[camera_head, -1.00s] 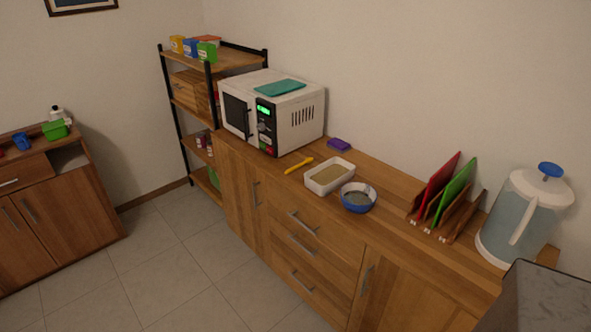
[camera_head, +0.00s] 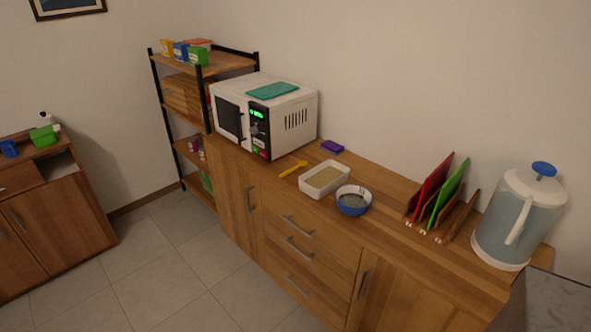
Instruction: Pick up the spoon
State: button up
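A yellow spoon (camera_head: 293,168) lies on the wooden counter (camera_head: 385,232), in front of the microwave and just left of a white rectangular dish. It looks flat on the surface with nothing on top of it. My gripper is not in view, and no part of my arm shows.
The white dish (camera_head: 313,191) with tan contents and a blue-and-white bowl (camera_head: 353,200) stand right of the spoon. The microwave (camera_head: 264,114) stands behind left, a purple block (camera_head: 332,146) behind. Colored boards (camera_head: 434,190) and a water jug (camera_head: 508,219) stand right. Floor (camera_head: 171,264) is clear.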

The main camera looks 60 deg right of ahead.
aim_at(302, 164)
jog(key=i, duration=0.85)
